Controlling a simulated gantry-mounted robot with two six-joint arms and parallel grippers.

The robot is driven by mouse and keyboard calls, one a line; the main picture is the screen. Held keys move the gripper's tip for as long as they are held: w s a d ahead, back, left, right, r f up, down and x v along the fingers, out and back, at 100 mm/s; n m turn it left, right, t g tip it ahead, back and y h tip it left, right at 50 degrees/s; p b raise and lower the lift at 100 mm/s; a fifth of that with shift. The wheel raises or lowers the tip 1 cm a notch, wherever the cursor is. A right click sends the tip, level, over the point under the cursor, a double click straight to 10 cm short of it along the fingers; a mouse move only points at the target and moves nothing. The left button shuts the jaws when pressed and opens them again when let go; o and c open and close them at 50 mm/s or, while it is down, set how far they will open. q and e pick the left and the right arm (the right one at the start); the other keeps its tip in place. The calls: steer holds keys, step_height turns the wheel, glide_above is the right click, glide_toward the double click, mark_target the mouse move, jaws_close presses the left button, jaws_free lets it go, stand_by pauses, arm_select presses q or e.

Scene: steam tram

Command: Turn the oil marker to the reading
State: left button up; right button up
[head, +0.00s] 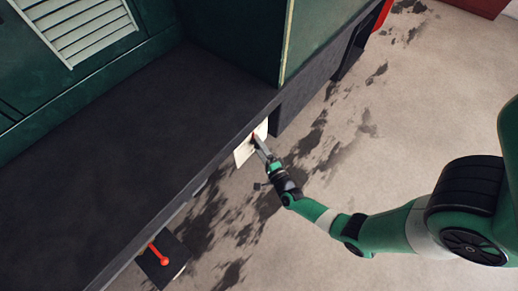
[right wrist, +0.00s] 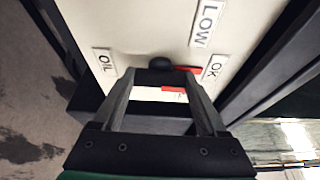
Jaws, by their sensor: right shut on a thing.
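The white oil panel (head: 243,153) hangs on the side of the dark tram body in the head view. The fingers hide part of the marker. My left gripper is out of view.
A red lever (head: 159,255) stands on a dark box at the lower left. The dark tram deck (head: 140,120) and its edge run along the panel's left side. The stained floor (head: 340,110) to the right is open apart from my right arm.

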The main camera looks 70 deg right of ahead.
steer(key=n+t+b, duration=0.1)
steer(key=n+b, duration=0.2)
steer(key=n, duration=0.1)
steer(key=n+t+b, duration=0.2)
steer(key=n+b, duration=0.2)
steer(key=n+t+b, duration=0.2)
steer(key=n+b, duration=0.2)
steer(key=shift+d+f+n, duration=0.15)
steer(key=shift+f+n, duration=0.1)
steer(key=shift+n, duration=0.15)
steer(key=shift+y, duration=0.3)
steer(key=o, duration=1.3)
steer(key=v, duration=1.1)
steer(key=shift+s+f+p, duration=0.15)
steer(key=shift+s+p, duration=0.15)
steer(key=shift+p, duration=0.15)
